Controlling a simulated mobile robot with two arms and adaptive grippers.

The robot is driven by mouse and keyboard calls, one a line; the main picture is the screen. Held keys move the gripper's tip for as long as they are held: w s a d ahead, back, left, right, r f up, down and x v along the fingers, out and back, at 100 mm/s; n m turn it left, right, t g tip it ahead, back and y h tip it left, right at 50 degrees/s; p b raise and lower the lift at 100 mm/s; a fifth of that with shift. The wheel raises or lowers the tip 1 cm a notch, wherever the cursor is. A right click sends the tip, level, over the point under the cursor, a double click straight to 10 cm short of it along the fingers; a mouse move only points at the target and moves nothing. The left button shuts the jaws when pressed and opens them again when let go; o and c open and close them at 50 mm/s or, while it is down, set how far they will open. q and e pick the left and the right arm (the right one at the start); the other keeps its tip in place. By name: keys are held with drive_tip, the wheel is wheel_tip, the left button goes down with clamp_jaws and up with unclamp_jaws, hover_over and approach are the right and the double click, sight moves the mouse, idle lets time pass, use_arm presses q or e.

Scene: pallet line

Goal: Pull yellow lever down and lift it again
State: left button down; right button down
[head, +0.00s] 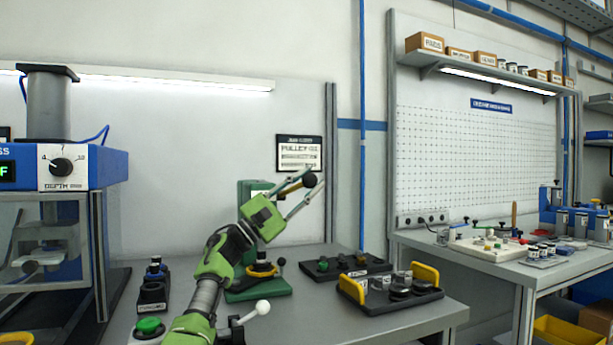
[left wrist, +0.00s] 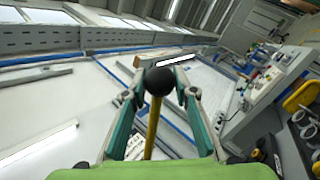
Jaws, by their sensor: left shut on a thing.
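The yellow lever (left wrist: 152,132) shows in the left wrist view as a thin yellow rod with a black ball knob (left wrist: 159,81) at its end. The knob also shows in the head view (head: 310,180), high above the bench. My left gripper (head: 306,188) is shut on the lever at its black knob, with one finger on each side. In the left wrist view, the fingers (left wrist: 161,84) flank the knob. The green press (head: 265,288) stands behind my left arm, partly hidden by it. My right gripper is not in view.
A black tray with yellow handles (head: 392,298) and another dark tray (head: 345,266) lie to the right on the grey bench (head: 330,325). A green button box (head: 149,327) and a white-knobbed handle (head: 262,307) stand in front. A blue press (head: 62,165) is at left.

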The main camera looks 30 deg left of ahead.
use_arm(q)
drive_tip(key=shift+w+d+f, duration=0.2)
drive_tip(key=shift+d+f, duration=0.15)
drive_tip(key=shift+f, duration=0.3)
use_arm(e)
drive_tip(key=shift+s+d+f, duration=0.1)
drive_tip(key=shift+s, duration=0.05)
use_arm(q)
drive_tip(key=shift+m, duration=0.3)
drive_tip(key=c, duration=1.6)
unclamp_jaws()
drive_tip(key=shift+d, duration=0.1)
drive_tip(key=shift+c, duration=0.2)
drive_tip(key=shift+w+d, duration=0.1)
drive_tip(key=shift+w, duration=0.15)
drive_tip(key=shift+s+r, duration=0.15)
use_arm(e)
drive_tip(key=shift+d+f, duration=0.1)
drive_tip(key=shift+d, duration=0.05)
use_arm(q)
drive_tip(key=shift+a+r, duration=0.1)
drive_tip(key=shift+a, duration=0.1)
